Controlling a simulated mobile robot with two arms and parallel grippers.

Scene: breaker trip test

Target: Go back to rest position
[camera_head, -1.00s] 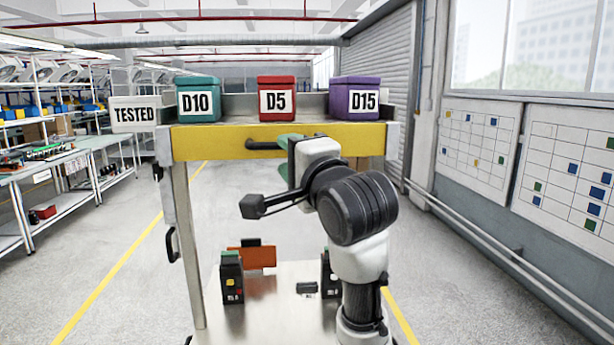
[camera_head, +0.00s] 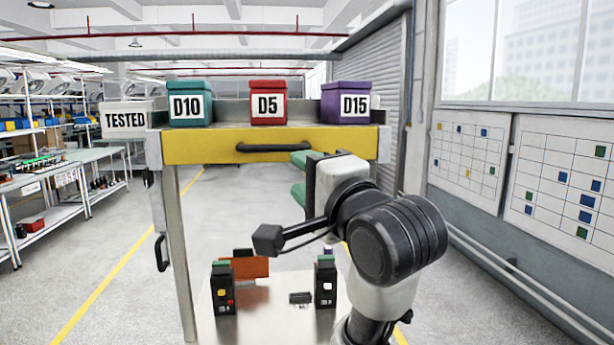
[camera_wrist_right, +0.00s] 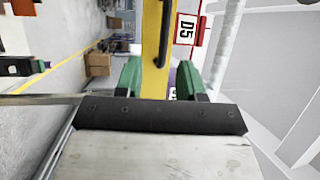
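My right gripper (camera_head: 297,176) is in front of the cart's yellow drawer front (camera_head: 210,147), to the right of its black handle (camera_head: 273,148). Its two green fingers stand apart with nothing held between them. They also show spread in the right wrist view (camera_wrist_right: 160,80), with the yellow drawer front seen beyond the gap. My right forearm hides part of the cart's right side. My left gripper is not in view.
Bins D10 (camera_head: 190,104), D5 (camera_head: 268,104) and D15 (camera_head: 345,104) stand on the cart top, with a TESTED bin (camera_head: 125,121) at the left. Two black breaker units (camera_head: 223,290) (camera_head: 325,285) are on the lower shelf. Clear floor lies left of the cart.

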